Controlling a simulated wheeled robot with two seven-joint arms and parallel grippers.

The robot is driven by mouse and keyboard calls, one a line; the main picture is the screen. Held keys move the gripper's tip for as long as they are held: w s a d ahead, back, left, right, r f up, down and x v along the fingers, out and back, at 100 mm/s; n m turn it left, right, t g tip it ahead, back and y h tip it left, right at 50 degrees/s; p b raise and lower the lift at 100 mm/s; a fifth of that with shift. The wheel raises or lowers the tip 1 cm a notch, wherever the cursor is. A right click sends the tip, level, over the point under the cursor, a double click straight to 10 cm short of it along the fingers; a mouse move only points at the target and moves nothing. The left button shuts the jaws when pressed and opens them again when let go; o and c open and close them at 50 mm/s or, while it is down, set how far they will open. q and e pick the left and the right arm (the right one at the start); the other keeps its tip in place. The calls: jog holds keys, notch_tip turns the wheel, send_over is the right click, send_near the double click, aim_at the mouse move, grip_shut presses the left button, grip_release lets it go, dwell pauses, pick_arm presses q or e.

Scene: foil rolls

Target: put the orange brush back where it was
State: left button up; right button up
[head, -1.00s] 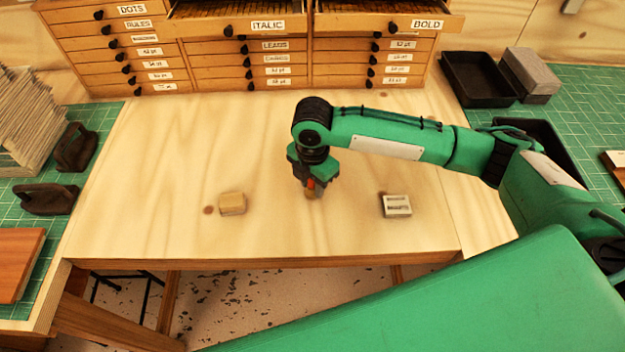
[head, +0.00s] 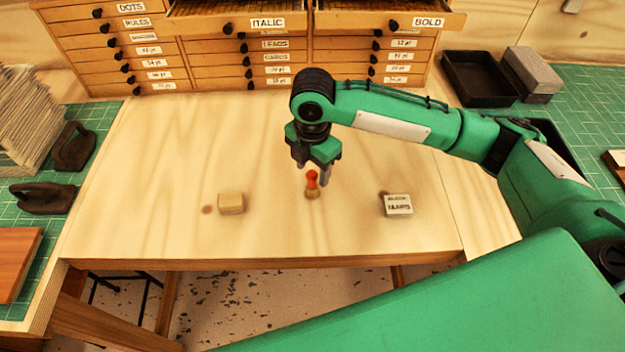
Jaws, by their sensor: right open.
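The orange brush (head: 312,180) stands upright on the wooden table (head: 150,220), near the middle, with an orange-red top and a tan lower end. My right gripper (head: 313,172) is open just above and around the upper part of the brush, fingers pointing down. I cannot tell whether a finger touches it. My left gripper is not in view.
A tan block (head: 231,203) lies left of the brush, by a dark round mark. A labelled block (head: 397,204) lies to the right. Drawer cabinets (head: 280,55) stand behind, with two upper drawers pulled out. The table between is clear.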

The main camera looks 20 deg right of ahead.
notch_tip(320, 180, up, 7)
jog(key=shift+f+b, duration=0.1)
jog(key=shift+b, duration=0.35)
jog(key=shift+s+a+f, duration=0.1)
